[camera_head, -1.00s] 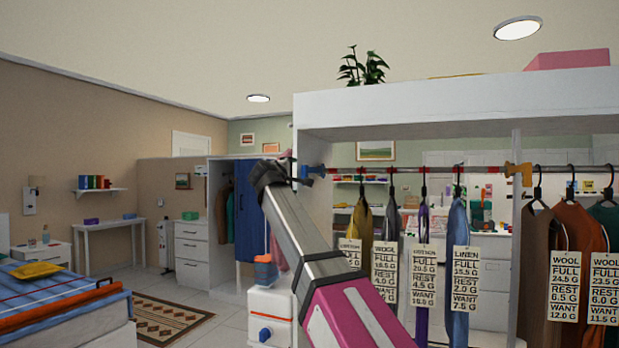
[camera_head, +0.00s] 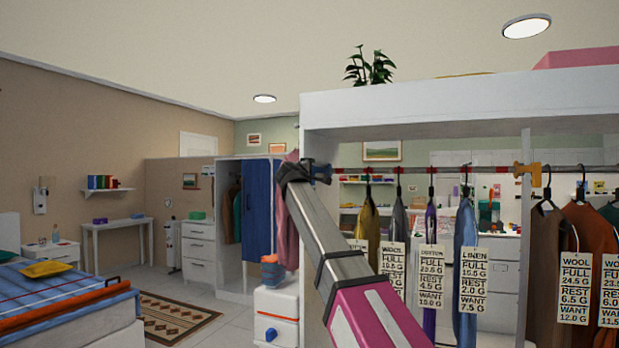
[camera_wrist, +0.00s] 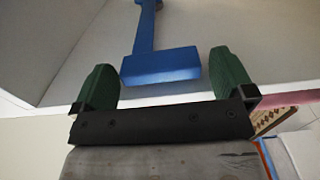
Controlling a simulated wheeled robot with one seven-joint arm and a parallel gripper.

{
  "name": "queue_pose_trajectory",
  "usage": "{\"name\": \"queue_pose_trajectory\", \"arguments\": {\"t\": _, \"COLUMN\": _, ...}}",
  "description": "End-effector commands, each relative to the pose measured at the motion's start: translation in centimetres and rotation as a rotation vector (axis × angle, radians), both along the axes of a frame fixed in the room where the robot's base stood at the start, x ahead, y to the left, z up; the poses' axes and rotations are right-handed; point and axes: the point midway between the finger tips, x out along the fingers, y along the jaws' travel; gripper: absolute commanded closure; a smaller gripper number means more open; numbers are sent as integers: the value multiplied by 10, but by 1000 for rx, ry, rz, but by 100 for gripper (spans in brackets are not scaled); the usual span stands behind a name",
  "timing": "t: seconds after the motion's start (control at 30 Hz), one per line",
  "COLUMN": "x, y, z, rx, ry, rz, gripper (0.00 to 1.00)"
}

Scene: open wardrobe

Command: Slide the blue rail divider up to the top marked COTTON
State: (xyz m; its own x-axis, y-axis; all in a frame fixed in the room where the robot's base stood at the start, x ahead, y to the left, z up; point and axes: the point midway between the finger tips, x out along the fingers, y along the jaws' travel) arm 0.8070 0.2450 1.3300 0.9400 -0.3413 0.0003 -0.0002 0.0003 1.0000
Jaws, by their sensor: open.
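In the head view my arm hides the fingers. A purple top (camera_head: 430,222) hangs on the rail with a tag (camera_head: 431,275) that seems to read COTTON. The leftmost tag (camera_head: 357,245) is mostly hidden by my arm.
A yellow top (camera_head: 368,222), a grey top (camera_head: 399,222) and a blue top marked LINEN (camera_head: 465,225) also hang there. A yellow divider (camera_head: 528,170) sits at the upright panel, with brown garments beyond. The rail is bare between the blue divider and the yellow top.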

Motion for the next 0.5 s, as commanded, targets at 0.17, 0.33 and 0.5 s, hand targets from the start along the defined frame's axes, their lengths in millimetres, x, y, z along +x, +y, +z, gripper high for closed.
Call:
{"name": "queue_pose_trajectory", "arguments": {"t": 0.17, "x": 0, "y": 0, "z": 0, "rx": 0, "ry": 0, "rz": 0, "gripper": 0}}
{"name": "queue_pose_trajectory", "arguments": {"t": 0.33, "x": 0, "y": 0, "z": 0, "rx": 0, "ry": 0, "rz": 0, "gripper": 46}}
{"name": "queue_pose_trajectory", "arguments": {"t": 0.5, "x": -1, "y": -1, "z": 0, "rx": 0, "ry": 0, "rz": 0, "gripper": 63}}
